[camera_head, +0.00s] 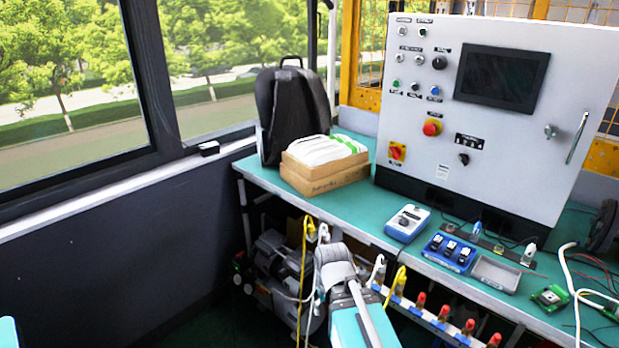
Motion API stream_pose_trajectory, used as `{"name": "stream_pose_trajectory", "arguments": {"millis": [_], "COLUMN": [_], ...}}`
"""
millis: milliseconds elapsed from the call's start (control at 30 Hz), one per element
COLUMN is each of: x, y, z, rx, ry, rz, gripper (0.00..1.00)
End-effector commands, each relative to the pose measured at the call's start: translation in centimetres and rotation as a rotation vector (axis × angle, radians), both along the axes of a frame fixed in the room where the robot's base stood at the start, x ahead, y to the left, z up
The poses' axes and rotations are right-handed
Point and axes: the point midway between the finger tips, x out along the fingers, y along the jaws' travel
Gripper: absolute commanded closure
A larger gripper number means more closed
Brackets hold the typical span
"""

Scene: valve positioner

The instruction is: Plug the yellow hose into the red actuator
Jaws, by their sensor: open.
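A yellow hose (304,270) hangs in front of the bench, left of my arm, with a bend at its top near the bench edge. A shorter yellow piece (396,284) curves up on the right of my arm, at the left end of a rail. I cannot tell whether the two are one hose, and no free hose end is clear. Several small red-topped fittings (420,300) stand along the rail. No larger red actuator can be made out. My arm reaches up from the bottom edge, and its grey and teal links hide what lies behind them. My gripper's fingers do not show.
A teal bench (355,214) carries a grey control panel (505,130), a backpack (290,110), a cardboard box (325,177), a blue-white meter (408,222), a blue tray (434,244) and a grey tray (494,274). Machinery (278,262) and white hoses crowd under the bench. The left floor is clear.

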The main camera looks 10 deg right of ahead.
Motion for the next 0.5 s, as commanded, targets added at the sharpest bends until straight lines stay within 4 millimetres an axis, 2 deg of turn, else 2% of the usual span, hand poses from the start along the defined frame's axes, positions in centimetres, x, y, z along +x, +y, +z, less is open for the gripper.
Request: {"name": "stream_pose_trajectory", "arguments": {"millis": [33, 467, 500], "x": [0.1, 1.5, 1.7], "y": [0.0, 0.0, -0.6], "z": [2.0, 10.3, 11.0], "rx": [0.0, -0.002, -0.003], "ry": [-0.002, -0.016, -0.017], "rz": [0.002, 0.045, 0.054], "gripper": [0.31, 0.31, 0.31]}}
